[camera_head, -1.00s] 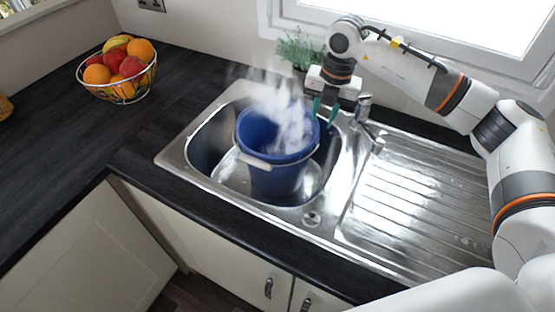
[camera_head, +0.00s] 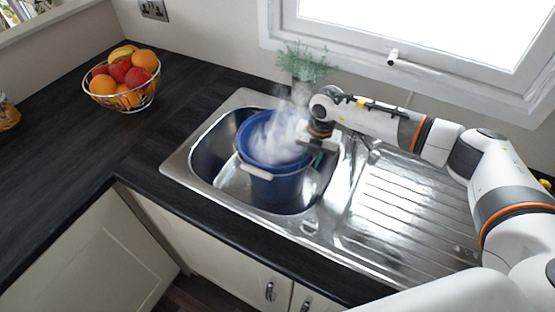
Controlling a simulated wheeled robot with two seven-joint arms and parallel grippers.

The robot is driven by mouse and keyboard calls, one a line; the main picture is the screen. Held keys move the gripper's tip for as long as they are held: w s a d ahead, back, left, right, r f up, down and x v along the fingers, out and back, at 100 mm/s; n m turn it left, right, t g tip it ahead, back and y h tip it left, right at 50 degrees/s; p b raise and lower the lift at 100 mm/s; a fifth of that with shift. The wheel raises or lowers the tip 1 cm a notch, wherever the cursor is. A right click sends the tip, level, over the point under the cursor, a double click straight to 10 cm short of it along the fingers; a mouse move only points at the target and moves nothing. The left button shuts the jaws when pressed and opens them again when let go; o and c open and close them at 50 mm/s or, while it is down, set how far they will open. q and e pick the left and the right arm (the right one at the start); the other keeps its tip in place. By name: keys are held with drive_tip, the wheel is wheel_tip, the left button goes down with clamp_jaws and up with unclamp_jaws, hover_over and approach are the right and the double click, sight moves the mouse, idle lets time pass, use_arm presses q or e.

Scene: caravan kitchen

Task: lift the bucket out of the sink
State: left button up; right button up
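The blue bucket (camera_head: 277,188) stands upright in the basin of the steel sink (camera_head: 178,166). White steam rises from it and veils its inside and part of its rim. Its handle with a white grip (camera_head: 256,172) hangs down on the near left side. My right gripper (camera_head: 318,158) is at the bucket's right rim, pointing down. Its greenish fingertips are mostly hidden by the gripper body and steam, so I cannot tell whether they are closed on the rim. My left gripper is not in view.
A wire fruit bowl (camera_head: 122,92) stands on the dark worktop (camera_head: 70,150) at the far left. A potted plant (camera_head: 303,66) stands behind the sink, below the window. The tap is mostly hidden behind my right arm. The ribbed drainer (camera_head: 390,210) is empty.

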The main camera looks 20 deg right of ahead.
clamp_jaws()
drive_tip(key=shift+w+a+r, duration=0.1)
idle(1.2)
